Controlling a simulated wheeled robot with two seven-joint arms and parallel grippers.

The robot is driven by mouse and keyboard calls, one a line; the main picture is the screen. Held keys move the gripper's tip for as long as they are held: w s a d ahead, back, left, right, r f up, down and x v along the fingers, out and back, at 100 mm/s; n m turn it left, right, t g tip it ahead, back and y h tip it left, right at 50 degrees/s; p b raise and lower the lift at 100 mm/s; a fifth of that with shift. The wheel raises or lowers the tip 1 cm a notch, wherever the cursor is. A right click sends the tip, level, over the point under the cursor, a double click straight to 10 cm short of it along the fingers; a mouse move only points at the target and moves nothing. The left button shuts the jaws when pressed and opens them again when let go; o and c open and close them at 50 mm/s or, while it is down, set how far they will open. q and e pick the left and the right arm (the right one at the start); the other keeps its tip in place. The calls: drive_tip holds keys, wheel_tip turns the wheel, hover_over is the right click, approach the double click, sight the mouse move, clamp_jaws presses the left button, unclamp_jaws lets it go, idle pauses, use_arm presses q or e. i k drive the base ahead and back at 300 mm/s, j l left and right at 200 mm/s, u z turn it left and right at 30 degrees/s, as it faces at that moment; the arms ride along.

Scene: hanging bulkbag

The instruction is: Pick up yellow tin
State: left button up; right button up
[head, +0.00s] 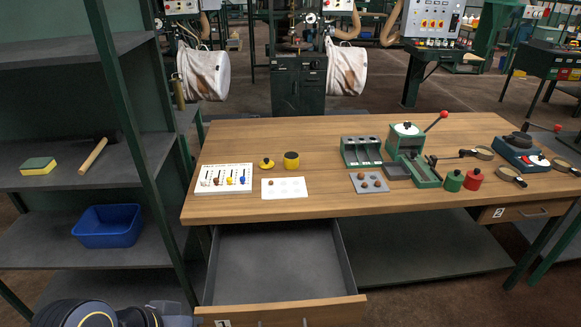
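The yellow tin (291,160) stands upright on the left part of the wooden workbench (330,205). It has no lid on, and its top looks dark. A yellow lid with a black knob (266,163) lies just left of it, apart from the tin. A dark rounded part of my own body shows at the bottom left edge. No gripper fingers are in view, so I cannot see whether either gripper is open or shut.
A picture card (223,179) and a white sheet (284,188) lie in front of the tin. Green (454,182) and red (473,180) tins stand farther right. An open drawer (281,308) juts out below the bench. A shelf rack (75,60) stands left.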

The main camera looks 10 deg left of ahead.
sight(291, 161)
drive_tip(key=k+u, duration=0.4)
drive_tip(key=k+j+u, duration=0.15)
drive_tip(key=u, duration=0.25)
drive_tip(key=i+l+u, duration=0.1)
drive_tip(key=l+u, duration=0.15)
drive_tip(key=u, duration=0.25)
drive_tip(key=l+u, duration=0.25)
drive_tip(key=u, duration=0.25)
drive_tip(key=l+u, duration=0.3)
drive_tip(key=u, duration=0.2)
drive_tip(key=l+u, duration=0.25)
drive_tip(key=u, duration=0.25)
drive_tip(key=k+l, duration=0.15)
drive_tip(key=l, duration=0.25)
drive_tip(key=k+l, duration=0.1)
drive_tip(key=l, duration=0.25)
drive_tip(key=k+l, duration=0.15)
drive_tip(key=l, duration=0.25)
drive_tip(key=k+l, duration=0.15)
drive_tip(key=l, duration=0.2)
drive_tip(key=k+l, duration=0.1)
drive_tip(key=l, duration=0.3)
drive_tip(key=k+l, duration=0.15)
drive_tip(key=l, duration=0.2)
drive_tip(key=k+l, duration=0.15)
drive_tip(key=l, duration=0.25)
